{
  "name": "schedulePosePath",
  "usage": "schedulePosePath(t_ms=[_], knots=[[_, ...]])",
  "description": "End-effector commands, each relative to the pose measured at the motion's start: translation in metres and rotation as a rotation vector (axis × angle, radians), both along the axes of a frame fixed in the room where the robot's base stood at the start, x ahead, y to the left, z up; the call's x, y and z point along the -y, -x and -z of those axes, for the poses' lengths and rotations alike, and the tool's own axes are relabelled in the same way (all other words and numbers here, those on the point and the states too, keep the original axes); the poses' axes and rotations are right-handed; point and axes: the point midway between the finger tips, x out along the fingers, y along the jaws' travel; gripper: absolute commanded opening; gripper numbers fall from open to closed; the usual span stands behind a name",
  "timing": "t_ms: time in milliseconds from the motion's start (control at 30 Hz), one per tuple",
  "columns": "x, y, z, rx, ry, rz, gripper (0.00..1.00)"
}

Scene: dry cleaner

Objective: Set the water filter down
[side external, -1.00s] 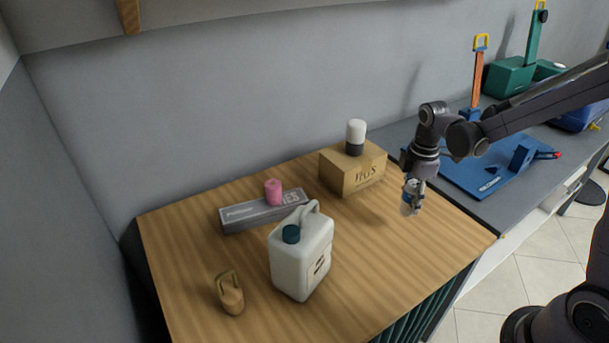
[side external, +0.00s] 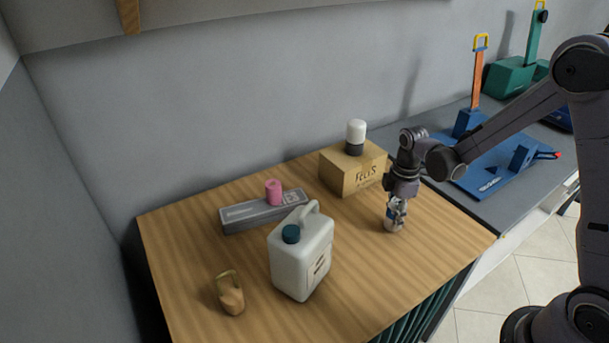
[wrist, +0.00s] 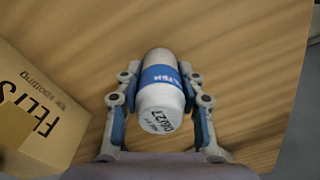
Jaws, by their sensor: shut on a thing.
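The water filter is a small white cylinder with a blue label band. In the wrist view the water filter (wrist: 160,90) sits between both fingers, its printed white end facing the camera. My gripper (wrist: 160,100) is shut on it. In the side view my gripper (side external: 396,212) points down over the right part of the wooden table (side external: 370,290), and the lower end of the filter (side external: 393,226) shows below the fingers. It is at or just above the tabletop; I cannot tell whether it touches.
A cardboard box (side external: 350,175) with a white-topped container (side external: 355,136) stands left of my gripper. Bare wood lies around the filter.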

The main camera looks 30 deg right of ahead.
Motion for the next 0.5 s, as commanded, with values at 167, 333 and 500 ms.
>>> schedulePosePath(t_ms=[167,333,500], knots=[[0.0001,-0.0002,0.0028,0.0,0.0,0.0,0.56],[0.0,-0.0001,0.0026,0.0,0.0,0.0,0.61],[0.0,-0.0001,0.002,0.0,0.0,0.0,0.61]])
